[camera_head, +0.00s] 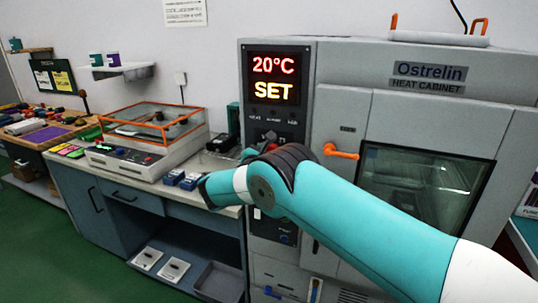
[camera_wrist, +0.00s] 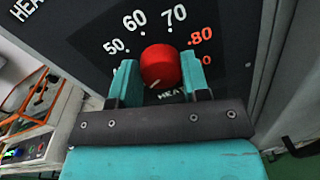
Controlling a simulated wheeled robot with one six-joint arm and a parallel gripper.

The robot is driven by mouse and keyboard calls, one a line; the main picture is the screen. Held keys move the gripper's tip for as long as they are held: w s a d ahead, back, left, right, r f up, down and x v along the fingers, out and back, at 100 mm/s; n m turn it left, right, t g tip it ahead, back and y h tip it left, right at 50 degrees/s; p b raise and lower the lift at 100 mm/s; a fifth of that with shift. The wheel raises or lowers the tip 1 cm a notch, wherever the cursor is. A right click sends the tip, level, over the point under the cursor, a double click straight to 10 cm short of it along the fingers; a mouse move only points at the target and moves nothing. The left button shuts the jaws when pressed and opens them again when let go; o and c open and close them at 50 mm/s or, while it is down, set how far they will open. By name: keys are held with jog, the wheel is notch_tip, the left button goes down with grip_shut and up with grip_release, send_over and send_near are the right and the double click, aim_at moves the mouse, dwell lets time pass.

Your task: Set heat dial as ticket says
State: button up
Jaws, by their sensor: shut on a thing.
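The red heat dial (camera_wrist: 160,64) is on the dark front panel (camera_wrist: 100,22) in the wrist view. Marks 50, 60, 70 and .80 arc above and right of it, with a further orange number partly covered. A pale line on the dial's face points to the lower left. My gripper (camera_wrist: 160,78) is shut on the dial, one finger on each side. In the head view my arm hides the gripper. The Ostrelin heat cabinet (camera_head: 427,78) shows 20°C and SET on its display (camera_head: 275,78). I cannot identify a readable ticket.
An orange door handle (camera_head: 341,152) sticks out right of the panel, close to my arm. A bench (camera_head: 140,187) on the left bears an orange-framed clear box (camera_head: 155,122) and small blue items (camera_head: 181,179). A sheet (camera_head: 185,12) with tiny text hangs on the wall.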

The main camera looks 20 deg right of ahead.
jog(key=shift+s+f+m+t+y+b, duration=0.1)
jog(key=shift+f+m+t+y+b, duration=0.2)
jog(key=shift+m+b, duration=4.65)
jog(key=shift+w+f+m+t+y+b, duration=0.1)
jog(key=shift+m+y+b, duration=0.35)
jog(key=shift+m+b, duration=4.45)
jog(key=shift+s+f+m+t+y+b, duration=0.1)
jog(key=shift+m+t+y+b, duration=0.2)
jog(key=shift+m+b, duration=4.6)
jog(key=shift+r, duration=0.1)
jog(key=o, duration=0.9)
jog(key=shift+d, duration=0.1)
jog(key=shift+s, duration=0.1)
